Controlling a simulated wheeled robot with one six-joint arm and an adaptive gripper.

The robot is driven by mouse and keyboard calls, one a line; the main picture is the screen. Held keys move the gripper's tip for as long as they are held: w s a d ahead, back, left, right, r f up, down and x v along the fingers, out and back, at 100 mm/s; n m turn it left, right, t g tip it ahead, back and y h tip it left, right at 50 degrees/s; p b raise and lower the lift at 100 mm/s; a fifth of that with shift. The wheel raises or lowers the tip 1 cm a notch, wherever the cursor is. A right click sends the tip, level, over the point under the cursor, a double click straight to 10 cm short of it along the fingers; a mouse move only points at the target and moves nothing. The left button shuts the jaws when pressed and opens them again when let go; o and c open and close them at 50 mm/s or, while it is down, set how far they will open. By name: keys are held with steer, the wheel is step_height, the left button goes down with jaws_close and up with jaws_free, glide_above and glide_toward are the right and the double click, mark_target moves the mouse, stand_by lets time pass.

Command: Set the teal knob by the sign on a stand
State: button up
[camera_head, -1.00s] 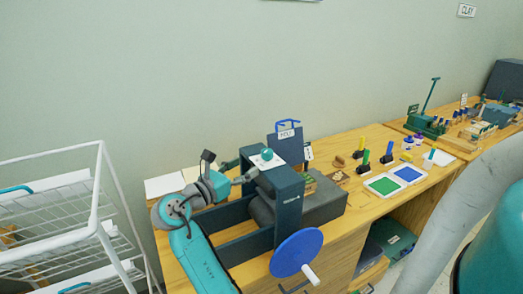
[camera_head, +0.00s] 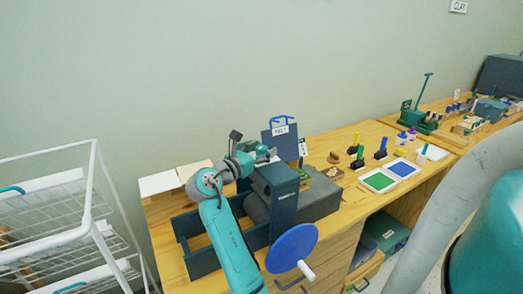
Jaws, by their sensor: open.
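The machine (camera_head: 275,182) is a dark blue-grey frame with a big blue wheel at its front, on the wooden table. My teal and grey arm reaches up to its top. My gripper (camera_head: 268,155) is open, right at the top of the frame where the teal knob is. The knob is hidden or blends with my gripper, so I cannot tell whether the fingers touch it. A white sign (camera_head: 281,130) with small dark lettering stands behind the machine on a dark blue upright. A smaller white sign (camera_head: 303,148) stands to its right.
The blue wheel (camera_head: 291,248) with a white handle sticks out in front. Green and blue pads (camera_head: 379,181) and several stampers lie to the right. White sheets (camera_head: 158,183) lie at the left. A white wire rack (camera_head: 60,220) stands left of the table.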

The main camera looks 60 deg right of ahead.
steer(key=c, duration=1.2)
steer(key=shift+o, duration=0.2)
steer(key=shift+m+g, duration=0.4)
steer(key=shift+g, duration=0.2)
steer(key=m+g+y, duration=0.1)
steer(key=m+g, duration=0.1)
steer(key=g, duration=0.1)
steer(key=m+g+y, duration=0.2)
steer(key=g, duration=0.1)
steer(key=shift+w, duration=0.1)
steer(key=shift+m+g+y, duration=2.1)
steer(key=shift+g+y, duration=0.1)
steer(key=shift+y, duration=0.1)
